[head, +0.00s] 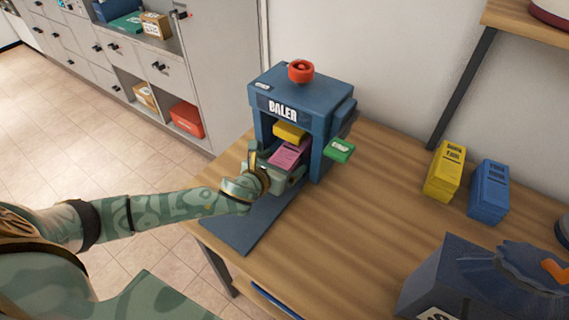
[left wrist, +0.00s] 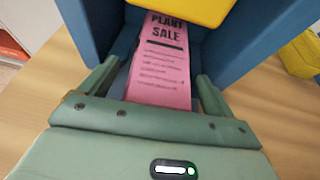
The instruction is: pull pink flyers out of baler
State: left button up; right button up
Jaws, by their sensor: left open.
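The blue baler (head: 290,100) stands on the wooden table, with a red knob (head: 301,71) on top. A yellow block (head: 290,131) hangs inside its opening, above the pink flyers (head: 287,156). In the left wrist view the pink flyers (left wrist: 162,65) read "PLANT SALE" and lie between my two fingers. My left gripper (head: 285,163) is at the baler's front opening; it shows open in the left wrist view (left wrist: 155,88), one finger on each side of the flyers. The flyers' far end is hidden under the yellow block. My right gripper is not in view.
A green tag or lever (head: 340,150) sticks out at the baler's right side. A yellow stack (head: 445,171) and a blue stack (head: 488,191) stand to the right on the table (head: 350,240). A dark blue box (head: 480,280) is at the near right. The table's middle is clear.

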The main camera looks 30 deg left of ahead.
pick_arm(q)
jog(key=shift+w+f, duration=0.25)
jog(key=shift+w, duration=0.45)
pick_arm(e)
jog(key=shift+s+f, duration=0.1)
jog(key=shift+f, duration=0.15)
